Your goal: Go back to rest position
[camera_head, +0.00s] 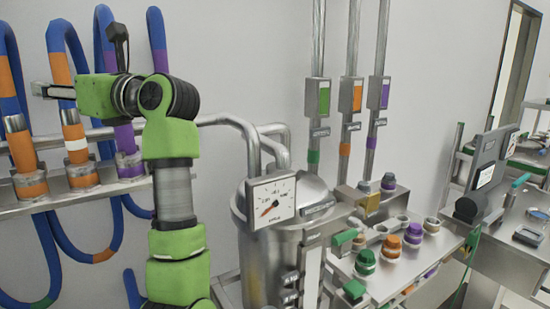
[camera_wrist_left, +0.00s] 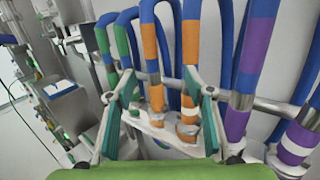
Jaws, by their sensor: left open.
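My left arm is green and rises in the left half of the head view, bent at the top. Its left gripper (camera_wrist_left: 160,86) shows in the left wrist view with its two green-padded fingers apart and nothing held between them. In the head view only a grey part of this gripper (camera_head: 52,90) shows, in front of the hoses at the left. Beyond the fingers in the wrist view stand hoses with orange bands (camera_wrist_left: 191,45). I cannot tell how far the fingers are from them. My right gripper is in neither view.
Blue looped hoses (camera_head: 60,225) hang on a metal wall rack (camera_head: 20,208). A steel tank (camera_head: 262,255) with a dial gauge (camera_head: 271,199) stands right of my arm. A bench (camera_head: 395,283) with coloured knobs is further right. Bare wall (camera_head: 240,60) lies above the tank.

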